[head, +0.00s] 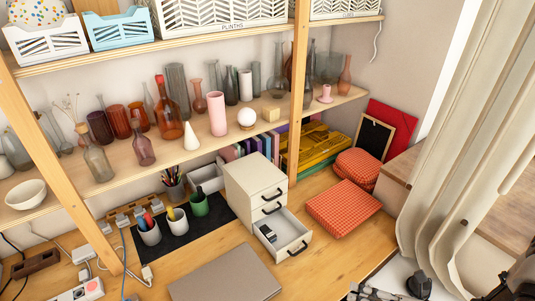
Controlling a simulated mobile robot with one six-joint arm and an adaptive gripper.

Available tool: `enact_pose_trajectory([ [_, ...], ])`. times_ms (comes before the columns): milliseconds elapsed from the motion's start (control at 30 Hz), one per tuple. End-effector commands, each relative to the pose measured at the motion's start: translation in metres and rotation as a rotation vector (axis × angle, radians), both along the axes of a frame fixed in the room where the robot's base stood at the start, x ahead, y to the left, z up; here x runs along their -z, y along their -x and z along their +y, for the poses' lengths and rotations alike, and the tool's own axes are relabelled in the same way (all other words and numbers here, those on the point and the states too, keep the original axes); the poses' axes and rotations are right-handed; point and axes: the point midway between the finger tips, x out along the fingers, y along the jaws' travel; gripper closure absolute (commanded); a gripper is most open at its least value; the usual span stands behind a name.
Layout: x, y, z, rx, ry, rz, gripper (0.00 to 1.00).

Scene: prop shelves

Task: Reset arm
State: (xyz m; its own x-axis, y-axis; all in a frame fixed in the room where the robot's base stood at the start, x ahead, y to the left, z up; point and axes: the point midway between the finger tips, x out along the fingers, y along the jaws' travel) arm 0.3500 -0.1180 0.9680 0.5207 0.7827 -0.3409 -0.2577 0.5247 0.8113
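Dark and grey mechanical parts, which look like part of my arm and gripper (372,292), show at the bottom right edge, cut off by the frame. The fingertips are not clearly visible, so I cannot tell whether the gripper is open or shut. These parts are in front of the desk, apart from the shelves. A white drawer unit (252,187) stands on the wooden desk (335,252). Its lowest drawer (292,240) is pulled out, with a small dark item (268,233) inside.
A closed grey laptop (225,277) lies at the front. Red checked boxes (343,208) are to the right. Pen cups (149,233) stand on a black mat (205,232). Glass vases (168,118) crowd the shelf (115,180) above. A curtain (455,150) hangs at right. Cables lie at left.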

Motion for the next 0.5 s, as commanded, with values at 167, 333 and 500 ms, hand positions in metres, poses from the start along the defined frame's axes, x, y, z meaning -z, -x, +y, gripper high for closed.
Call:
enact_pose_trajectory([
  [167, -0.056, 0.000, 0.034, -0.363, 0.270, -0.205, 0.72],
  [333, -0.102, 0.015, 0.066, -0.735, 0.517, -0.432, 0.72],
  [500, -0.141, 0.036, 0.091, -1.108, 0.744, -0.673, 0.72],
])
